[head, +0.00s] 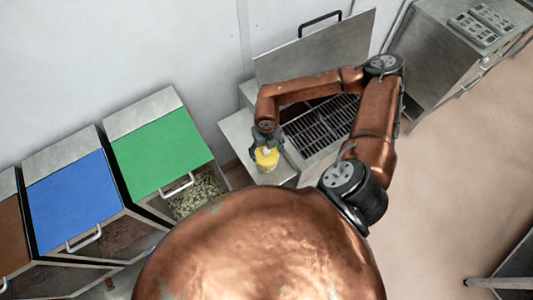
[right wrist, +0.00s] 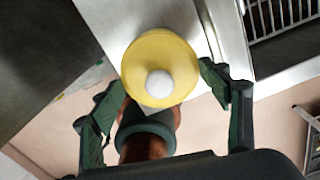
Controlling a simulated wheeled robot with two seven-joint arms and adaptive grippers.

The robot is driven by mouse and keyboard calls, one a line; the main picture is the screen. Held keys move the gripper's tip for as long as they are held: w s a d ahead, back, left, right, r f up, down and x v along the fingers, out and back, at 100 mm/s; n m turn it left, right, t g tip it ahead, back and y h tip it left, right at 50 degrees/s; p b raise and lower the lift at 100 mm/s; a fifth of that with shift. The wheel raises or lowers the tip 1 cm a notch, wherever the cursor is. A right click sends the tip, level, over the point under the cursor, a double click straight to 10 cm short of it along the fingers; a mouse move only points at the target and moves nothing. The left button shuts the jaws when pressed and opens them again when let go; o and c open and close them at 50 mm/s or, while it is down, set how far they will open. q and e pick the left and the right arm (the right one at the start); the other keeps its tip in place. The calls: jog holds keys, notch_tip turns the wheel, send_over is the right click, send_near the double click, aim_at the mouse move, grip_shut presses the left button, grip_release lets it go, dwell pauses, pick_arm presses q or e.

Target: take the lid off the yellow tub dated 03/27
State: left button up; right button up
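A yellow tub (head: 267,158) stands on a grey metal ledge beside a grated unit. In the right wrist view its round yellow lid (right wrist: 160,48) shows from above, with a white round knob (right wrist: 158,84) at its middle. I cannot make out a date on it. My right gripper (head: 265,142) is over the tub. In the right wrist view its dark fingers are spread, one on each side of the lid, and nothing is held between them. The gripper partly hides the tub in the head view. My left gripper is not in view.
The grated unit (head: 322,124) with a raised metal lid (head: 318,48) is right of the tub. Bins with green (head: 162,150), blue (head: 74,203) and brown (head: 12,236) lids stand to the left. A metal cabinet (head: 445,50) is at the back right. Open floor lies at right.

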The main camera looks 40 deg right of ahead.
jog(key=shift+s, duration=0.1)
jog(key=c, duration=0.4)
jog(key=shift+s+f, duration=0.15)
jog(key=shift+c, duration=0.7)
jog(key=shift+r, duration=0.3)
jog(key=c, duration=0.4)
notch_tip(320, 180, up, 2)
jog(key=shift+r+b, duration=0.25)
jog(key=shift+b, duration=0.65)
grip_shut()
jog(key=s+a+r+b, duration=0.3)
jog(key=s+a+r, duration=0.6)
jog(key=s+r, duration=0.1)
jog(key=shift+a, duration=0.2)
